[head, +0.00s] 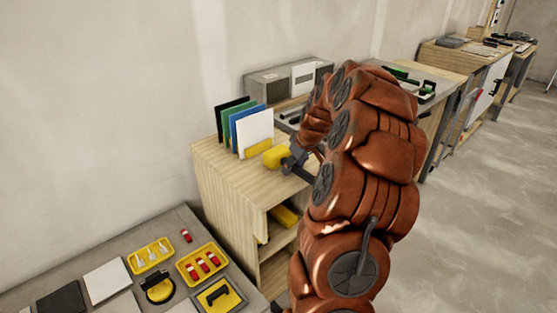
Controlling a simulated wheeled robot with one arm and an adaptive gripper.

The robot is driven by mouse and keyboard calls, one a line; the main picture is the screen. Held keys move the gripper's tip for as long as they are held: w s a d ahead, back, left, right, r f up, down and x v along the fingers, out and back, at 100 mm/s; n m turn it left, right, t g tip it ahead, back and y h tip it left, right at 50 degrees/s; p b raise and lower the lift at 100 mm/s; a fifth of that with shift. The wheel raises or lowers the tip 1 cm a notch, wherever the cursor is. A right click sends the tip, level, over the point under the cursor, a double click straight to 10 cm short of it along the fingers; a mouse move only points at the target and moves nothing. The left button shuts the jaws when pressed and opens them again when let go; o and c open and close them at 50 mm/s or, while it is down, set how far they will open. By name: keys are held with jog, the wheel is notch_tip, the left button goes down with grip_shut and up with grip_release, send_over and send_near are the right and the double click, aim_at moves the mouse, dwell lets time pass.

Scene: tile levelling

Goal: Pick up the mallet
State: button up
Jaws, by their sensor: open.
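The mallet, with a yellow head (275,156) and what looks like a dark handle, is at the right part of the top of a light wooden cabinet (227,171). My gripper (294,158) is right beside the yellow head, over the handle side, and is open. My copper-coloured arm hides much of the gripper and the area to the right of it. I cannot tell whether the fingers touch the mallet.
Several upright coloured tiles (250,129) stand behind the mallet, close to it. A grey table (183,218) at front left holds yellow trays (202,263), tiles and a suction cup (159,287). More workbenches (456,56) line the wall. Open floor (480,200) lies at right.

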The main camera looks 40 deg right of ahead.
grip_shut()
dwell(0.5)
